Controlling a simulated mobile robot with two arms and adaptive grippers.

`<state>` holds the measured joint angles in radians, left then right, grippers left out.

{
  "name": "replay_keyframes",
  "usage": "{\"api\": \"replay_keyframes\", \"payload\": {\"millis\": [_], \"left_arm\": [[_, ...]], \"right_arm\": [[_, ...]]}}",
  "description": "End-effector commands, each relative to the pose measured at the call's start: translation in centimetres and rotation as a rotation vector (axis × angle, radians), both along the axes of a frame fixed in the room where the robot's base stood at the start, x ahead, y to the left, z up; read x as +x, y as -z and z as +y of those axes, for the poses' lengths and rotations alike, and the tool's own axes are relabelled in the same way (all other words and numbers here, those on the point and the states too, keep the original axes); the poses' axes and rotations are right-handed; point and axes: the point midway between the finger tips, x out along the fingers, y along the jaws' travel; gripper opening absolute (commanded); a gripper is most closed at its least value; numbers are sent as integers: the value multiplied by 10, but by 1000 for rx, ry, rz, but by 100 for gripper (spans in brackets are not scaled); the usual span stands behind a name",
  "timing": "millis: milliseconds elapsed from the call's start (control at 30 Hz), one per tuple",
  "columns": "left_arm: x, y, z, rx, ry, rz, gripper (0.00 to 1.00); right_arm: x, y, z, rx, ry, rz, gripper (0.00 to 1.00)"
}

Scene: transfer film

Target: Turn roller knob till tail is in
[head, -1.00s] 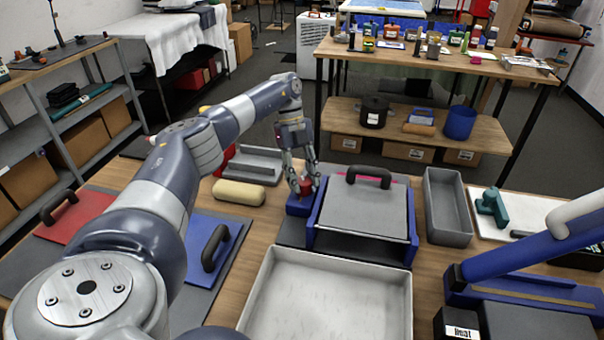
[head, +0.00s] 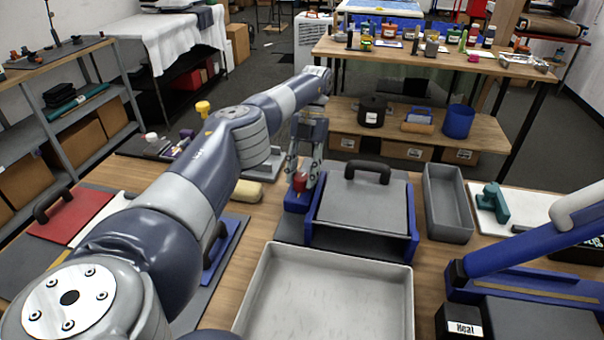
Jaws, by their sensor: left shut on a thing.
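The roller machine is a blue-sided box with a grey top plate (head: 360,205) and a black handle (head: 368,172), standing mid-table. A red knob (head: 299,182) sits on a blue block (head: 297,203) at the machine's left side. My left gripper (head: 300,180) points down from above with its fingers around the red knob, shut on it. I cannot make out a tail of film in this view. My right gripper is not in view.
A pale empty tray (head: 335,295) lies in front of the machine. A grey bin (head: 447,205) stands to its right. A heat sealer with a blue arm (head: 520,255) stands at the right. A cream roll (head: 247,193) lies left of the knob, partly behind my arm.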

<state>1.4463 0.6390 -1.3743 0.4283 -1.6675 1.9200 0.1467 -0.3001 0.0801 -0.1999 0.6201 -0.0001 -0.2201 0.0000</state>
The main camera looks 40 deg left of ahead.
Motion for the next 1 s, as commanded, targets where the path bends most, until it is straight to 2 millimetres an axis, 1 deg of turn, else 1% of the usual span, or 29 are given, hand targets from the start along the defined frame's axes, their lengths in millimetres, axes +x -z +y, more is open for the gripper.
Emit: {"api": "replay_keyframes", "payload": {"millis": [100,300,833,867,900,933,1000], "left_arm": [[1,-1,-1,0,59,-2,12],[1,-1,-1,0,122,-2,12],[1,0,-1,0,144,-3,12],[1,0,-1,0,144,-3,38],[1,0,-1,0,144,-3,48],[1,0,-1,0,144,-3,54],[1,0,-1,-1,144,-2,56]], "right_arm": [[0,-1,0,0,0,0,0],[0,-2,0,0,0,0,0],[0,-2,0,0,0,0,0],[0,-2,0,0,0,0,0],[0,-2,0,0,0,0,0],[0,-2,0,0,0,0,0],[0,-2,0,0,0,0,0]]}}
